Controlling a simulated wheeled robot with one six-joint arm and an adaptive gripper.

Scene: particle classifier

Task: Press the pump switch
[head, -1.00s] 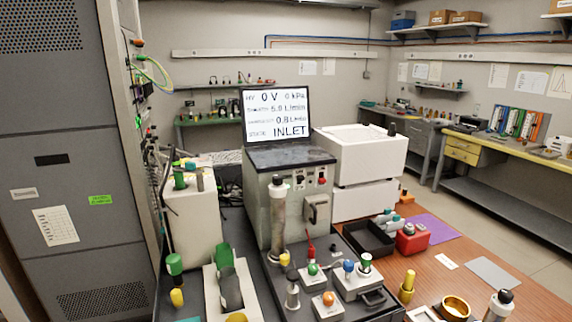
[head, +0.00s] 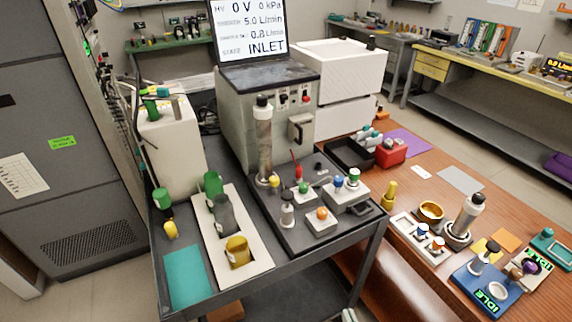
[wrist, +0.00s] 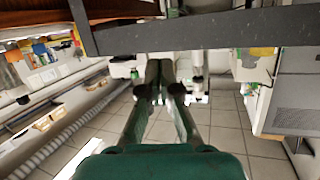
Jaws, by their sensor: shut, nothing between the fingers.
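The grey classifier box (head: 262,120) stands on the dark cart with small switches (head: 284,98) on its front panel. A red button (head: 305,98) and a handle-like fitting (head: 300,126) are also on that panel. I cannot read which switch is the pump switch. The screen (head: 250,28) above the box shows 0 V, 5.0 L/min and INLET. My gripper (wrist: 167,72) shows in the wrist view with its fingers together and nothing between them. It is away from the panel, with floor tiles behind it. It is not visible in the head view.
The dark cart (head: 260,288) carries a pale tray, a teal mat (head: 188,275) and knobbed blocks (head: 350,190). A wooden table (head: 410,270) with small parts adjoins at right. In the wrist view a dark bar (wrist: 200,32) crosses above the fingers. Tiled floor (wrist: 220,130) is open below.

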